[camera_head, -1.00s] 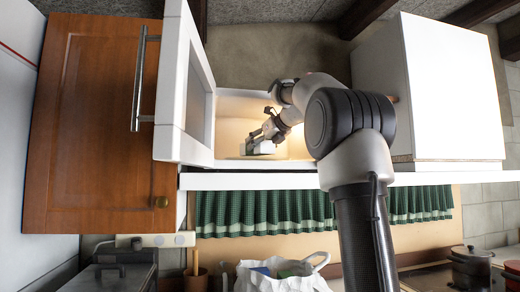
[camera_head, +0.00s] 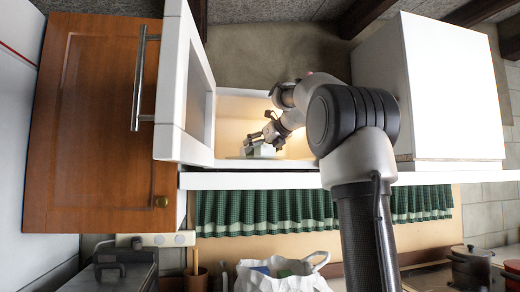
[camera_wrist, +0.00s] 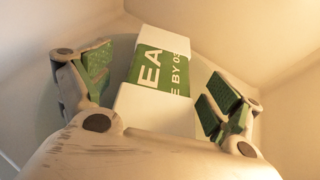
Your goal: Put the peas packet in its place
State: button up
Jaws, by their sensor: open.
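The peas packet (camera_wrist: 162,72) is a white block with a green band and white lettering, partly readable as "EA" and "E BY 03". In the wrist view it lies between the two fingers of my gripper (camera_wrist: 160,90), which are spread with a gap on each side. The lower part of the packet is hidden behind my gripper's body. In the head view my gripper (camera_head: 261,139) reaches inside the lit white cabinet (camera_head: 228,103), just above the packet (camera_head: 262,151), which sits low on the cabinet floor.
The white cabinet door (camera_head: 184,85) stands open at the left, beside a brown wooden door (camera_head: 95,130). A closed white box-like cabinet (camera_head: 455,90) is at the right.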

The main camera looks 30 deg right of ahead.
jog(key=shift+s+r, duration=0.2)
jog(key=shift+s, duration=0.15)
jog(key=s+d, duration=0.1)
jog(key=s, duration=1.3)
jog(key=shift+d+r, duration=0.35)
jog(key=shift+r, duration=0.05)
jog(key=shift+s, duration=0.1)
